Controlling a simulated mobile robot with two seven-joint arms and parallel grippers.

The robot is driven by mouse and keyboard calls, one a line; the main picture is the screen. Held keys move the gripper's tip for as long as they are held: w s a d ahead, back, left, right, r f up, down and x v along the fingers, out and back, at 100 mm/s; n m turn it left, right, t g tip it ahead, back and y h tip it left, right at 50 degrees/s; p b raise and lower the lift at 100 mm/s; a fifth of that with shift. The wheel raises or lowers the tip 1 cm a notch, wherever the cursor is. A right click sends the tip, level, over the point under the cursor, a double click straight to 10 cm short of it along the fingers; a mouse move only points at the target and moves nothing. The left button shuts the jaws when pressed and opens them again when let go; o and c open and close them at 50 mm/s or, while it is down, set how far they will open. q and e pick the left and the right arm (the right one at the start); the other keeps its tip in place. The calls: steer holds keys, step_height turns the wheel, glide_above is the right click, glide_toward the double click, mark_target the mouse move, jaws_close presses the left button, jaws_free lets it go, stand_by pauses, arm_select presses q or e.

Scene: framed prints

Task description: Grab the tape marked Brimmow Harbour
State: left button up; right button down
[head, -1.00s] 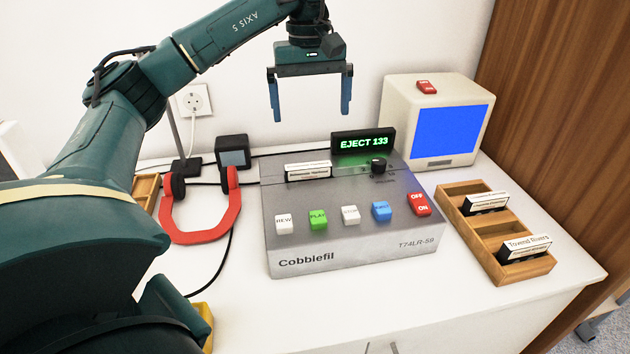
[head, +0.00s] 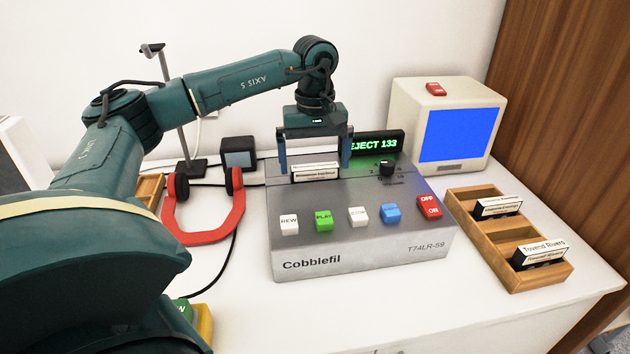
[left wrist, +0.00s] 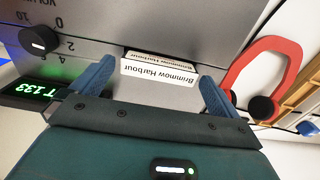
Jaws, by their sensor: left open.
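The tape marked Brimmow Harbour (head: 315,172) sticks up from the slot on top of the grey Cobblefil player (head: 360,258). Its white label reads clearly in the left wrist view (left wrist: 160,70). My left gripper (head: 315,170) is open, with one blue finger near each end of the tape. In the left wrist view the fingertips (left wrist: 155,75) lie either side of the label, with a gap at each side. My right gripper is not in view.
The player's green display (head: 376,144) and black knob (head: 387,168) are close to the gripper. A wooden rack (head: 482,230) with other tapes is at the right. Red headphones (head: 205,238) lie at the left, and a blue-screened monitor (head: 460,134) stands behind.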

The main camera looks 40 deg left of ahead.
arm_select(q)
steer(key=shift+f, duration=0.25)
steer(key=shift+c, duration=0.3)
steer(key=c, duration=0.8)
